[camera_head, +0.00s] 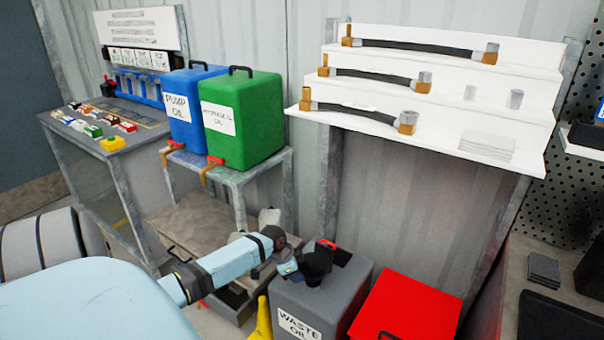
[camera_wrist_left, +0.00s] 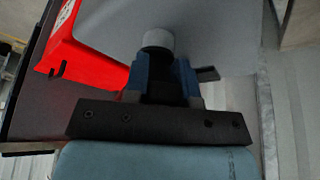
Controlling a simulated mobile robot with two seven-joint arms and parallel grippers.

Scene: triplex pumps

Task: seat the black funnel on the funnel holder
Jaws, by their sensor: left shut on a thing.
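The black funnel (camera_head: 317,262) shows in the head view at the top of the grey waste oil container (camera_head: 318,300). My left gripper (camera_head: 294,268) reaches it from the left and is shut on it. In the left wrist view, the blue fingers of my left gripper (camera_wrist_left: 163,72) are on either side of a dark part of the funnel (camera_wrist_left: 162,88). I cannot tell whether the funnel touches the container. I cannot make out the funnel holder for certain. My right gripper is not in view.
A red container (camera_head: 408,308) stands right of the waste oil container. Behind are a blue pump oil container (camera_head: 190,108) and a green container (camera_head: 243,120) on a metal stand. White shelves (camera_head: 430,105) with hoses are at upper right. A yellow object (camera_head: 263,318) is at the front.

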